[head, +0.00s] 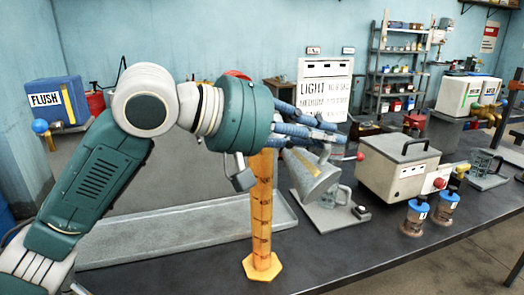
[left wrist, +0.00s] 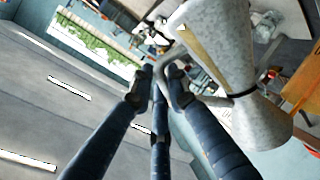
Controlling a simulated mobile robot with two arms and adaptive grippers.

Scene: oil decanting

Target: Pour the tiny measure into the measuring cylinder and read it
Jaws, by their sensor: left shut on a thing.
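The measuring cylinder (head: 262,212), tall and amber with dark marks and a six-sided foot, stands upright on the dark bench. My left gripper (head: 318,134) is shut on the tiny measure (head: 315,177), a grey metal cone-shaped vessel, just right of the cylinder's upper part. The measure is tilted. In the left wrist view the measure (left wrist: 260,122) shows two cones joined at a narrow waist, with a handle between my left gripper's fingertips (left wrist: 163,75). The cylinder's top is hidden behind my wrist. No liquid is visible. My right gripper is not in view.
A glass mug (head: 343,194) stands on a grey plate behind the measure. A beige box (head: 398,165) with a handle and two blue-lidded jars (head: 415,217) stand to the right. A long grey tray (head: 180,230) lies left of the cylinder. The front bench is clear.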

